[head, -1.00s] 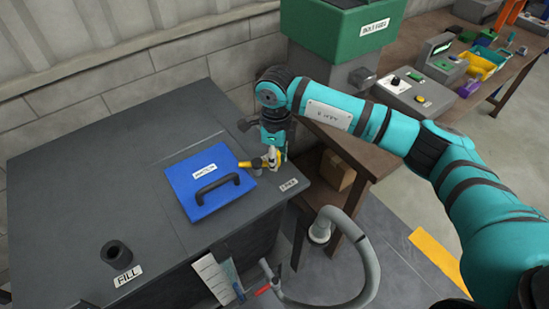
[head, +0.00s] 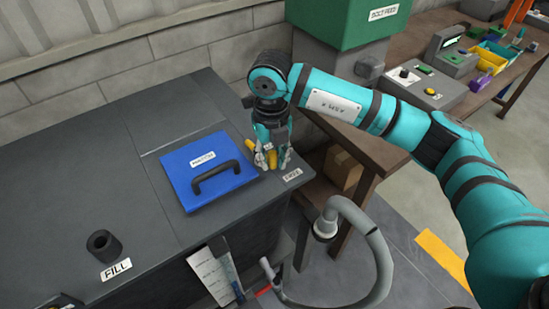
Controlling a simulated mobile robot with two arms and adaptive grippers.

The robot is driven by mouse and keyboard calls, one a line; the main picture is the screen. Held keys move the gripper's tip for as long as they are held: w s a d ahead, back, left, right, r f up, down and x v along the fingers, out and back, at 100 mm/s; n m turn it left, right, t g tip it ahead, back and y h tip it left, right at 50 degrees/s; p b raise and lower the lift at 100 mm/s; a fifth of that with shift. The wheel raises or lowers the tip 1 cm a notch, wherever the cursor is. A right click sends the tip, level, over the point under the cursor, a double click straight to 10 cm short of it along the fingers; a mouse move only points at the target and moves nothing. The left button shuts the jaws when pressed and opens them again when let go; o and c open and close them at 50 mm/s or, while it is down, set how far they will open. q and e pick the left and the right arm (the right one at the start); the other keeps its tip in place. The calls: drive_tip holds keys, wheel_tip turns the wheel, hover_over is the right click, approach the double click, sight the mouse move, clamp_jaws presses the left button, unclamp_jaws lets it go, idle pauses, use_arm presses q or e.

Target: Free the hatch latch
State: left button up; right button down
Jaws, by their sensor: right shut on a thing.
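The blue hatch (head: 207,176) with a black handle lies flat and closed on the dark grey top of the cabinet. The yellow latch (head: 249,144) is at the hatch's right edge, near the cabinet's corner. My right gripper (head: 272,160) reaches down over it from the right and is shut on it. The fingers cover part of the latch. Its visible yellow end points up and left in the head view, towards the wall. My left gripper is not in view.
A small white label (head: 292,175) is right of the latch. A black fill port (head: 103,245) stands at the left. A grey hose (head: 380,265) loops before the cabinet. A green-topped machine (head: 335,35) and a wooden bench (head: 400,110) stand behind my right arm.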

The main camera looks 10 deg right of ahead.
drive_tip(key=shift+a+r+m+b, duration=0.2)
drive_tip(key=shift+a+m+b, duration=0.1)
drive_tip(key=shift+m, duration=0.5)
drive_tip(key=c, duration=1.5)
unclamp_jaws()
drive_tip(key=o, duration=0.3)
drive_tip(key=shift+f, duration=0.1)
wheel_tip(320, 180, up, 12)
drive_tip(key=shift+s+r, duration=0.1)
